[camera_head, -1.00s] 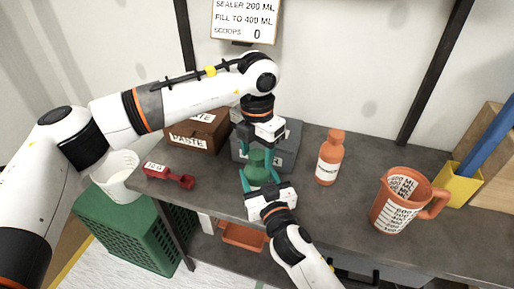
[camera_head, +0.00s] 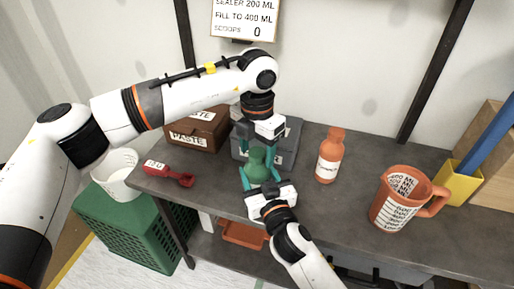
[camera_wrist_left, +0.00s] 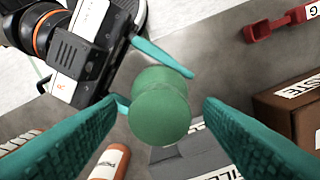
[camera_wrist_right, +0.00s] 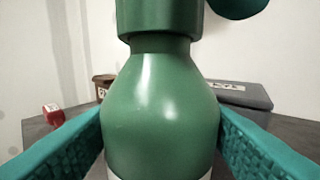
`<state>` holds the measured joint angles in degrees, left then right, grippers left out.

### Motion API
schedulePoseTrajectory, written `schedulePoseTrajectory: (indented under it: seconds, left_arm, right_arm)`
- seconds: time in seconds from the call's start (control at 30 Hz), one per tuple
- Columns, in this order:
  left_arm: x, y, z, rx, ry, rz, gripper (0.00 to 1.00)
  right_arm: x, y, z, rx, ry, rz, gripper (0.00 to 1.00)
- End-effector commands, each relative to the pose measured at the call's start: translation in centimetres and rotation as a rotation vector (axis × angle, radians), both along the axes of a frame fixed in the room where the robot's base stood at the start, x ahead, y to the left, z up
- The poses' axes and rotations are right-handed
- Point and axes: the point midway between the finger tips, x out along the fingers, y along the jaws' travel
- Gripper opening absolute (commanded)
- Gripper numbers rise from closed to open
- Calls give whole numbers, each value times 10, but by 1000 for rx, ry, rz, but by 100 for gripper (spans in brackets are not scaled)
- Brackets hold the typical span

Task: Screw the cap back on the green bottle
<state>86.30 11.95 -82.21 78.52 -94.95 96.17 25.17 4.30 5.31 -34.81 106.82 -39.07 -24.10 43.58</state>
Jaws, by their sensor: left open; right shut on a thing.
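The green bottle (camera_head: 258,172) stands upright between the fingers of my right gripper (camera_head: 262,180), which is shut on its body. In the right wrist view, the bottle (camera_wrist_right: 160,110) fills the middle. A wider green cap (camera_wrist_right: 160,18) sits on its neck; whether it is fully tight cannot be told. My left gripper (camera_head: 264,140) is open and empty just above the bottle. In the left wrist view, its two teal fingers are spread apart, with the round green cap top (camera_wrist_left: 158,118) visible beyond and between them.
A grey box (camera_head: 287,150) stands behind the bottle, with a brown paste box (camera_head: 200,134) to its left. A red scoop (camera_head: 172,175) lies at left. An orange bottle (camera_head: 330,157) and a measuring jug (camera_head: 400,203) stand right on the grey bench (camera_head: 345,210).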

Motion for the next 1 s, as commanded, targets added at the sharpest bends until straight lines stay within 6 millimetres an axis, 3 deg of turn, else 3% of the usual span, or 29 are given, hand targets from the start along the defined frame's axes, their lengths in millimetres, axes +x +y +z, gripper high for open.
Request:
schedulePoseTrajectory:
  seconds: [0.17,0.6,0.8,1.0]
  left_arm:
    - [1,-1,20,-3,-3,1,62]
    - [1,-1,105,-1,-3,1,62]
    - [0,0,119,-1,-1,0,62]
    - [0,0,119,0,0,0,62]
  right_arm:
    - [0,0,0,0,0,0,0]
    - [0,0,0,0,0,0,0]
    - [0,0,0,0,0,0,0]
    - [0,0,0,0,0,0,0]
